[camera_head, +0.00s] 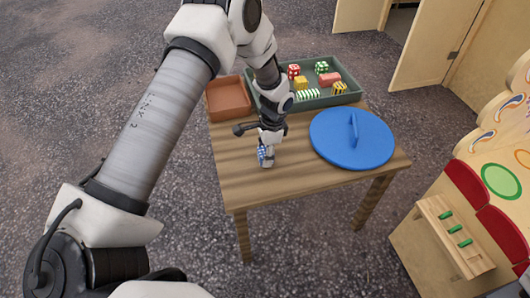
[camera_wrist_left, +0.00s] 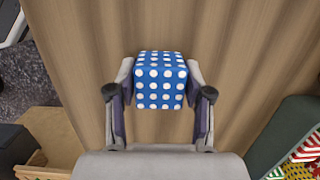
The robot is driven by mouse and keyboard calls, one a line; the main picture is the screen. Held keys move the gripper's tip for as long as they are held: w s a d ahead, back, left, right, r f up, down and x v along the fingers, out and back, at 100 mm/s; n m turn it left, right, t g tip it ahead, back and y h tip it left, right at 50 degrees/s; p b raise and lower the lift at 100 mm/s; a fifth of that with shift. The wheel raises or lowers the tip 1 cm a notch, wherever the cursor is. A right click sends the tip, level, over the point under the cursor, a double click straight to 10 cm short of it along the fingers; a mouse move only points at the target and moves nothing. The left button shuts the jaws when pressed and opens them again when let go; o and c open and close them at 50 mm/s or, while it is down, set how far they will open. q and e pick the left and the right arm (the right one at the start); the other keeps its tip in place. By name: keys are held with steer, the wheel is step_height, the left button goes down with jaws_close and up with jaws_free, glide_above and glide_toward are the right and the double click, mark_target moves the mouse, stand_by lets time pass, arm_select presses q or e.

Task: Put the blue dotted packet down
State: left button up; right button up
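The blue packet with white dots (camera_wrist_left: 160,80) sits between the two fingers of my left gripper (camera_wrist_left: 160,76), which appear to press on its sides. In the head view the packet (camera_head: 262,153) shows as a small blue patch under my left gripper (camera_head: 266,156), over the front left part of the wooden table (camera_head: 290,170). The gripper partly hides it there. I cannot tell whether its underside touches the table. My right gripper is not in view.
A green tray (camera_head: 352,93) with several coloured packets stands at the back of the table, with an empty-looking brown tray (camera_head: 228,98) to its left. A blue round lid with a handle (camera_head: 335,150) lies at the right. The front left tabletop is clear around the packet.

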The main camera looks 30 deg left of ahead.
arm_select(q)
steer(key=shift+o, duration=0.8)
step_height(320, 180, up, 12)
steer(key=w+d+p, duration=0.1)
steer(key=p, duration=0.1)
steer(key=shift+w+p, duration=0.2)
steer(key=shift+p, duration=0.2)
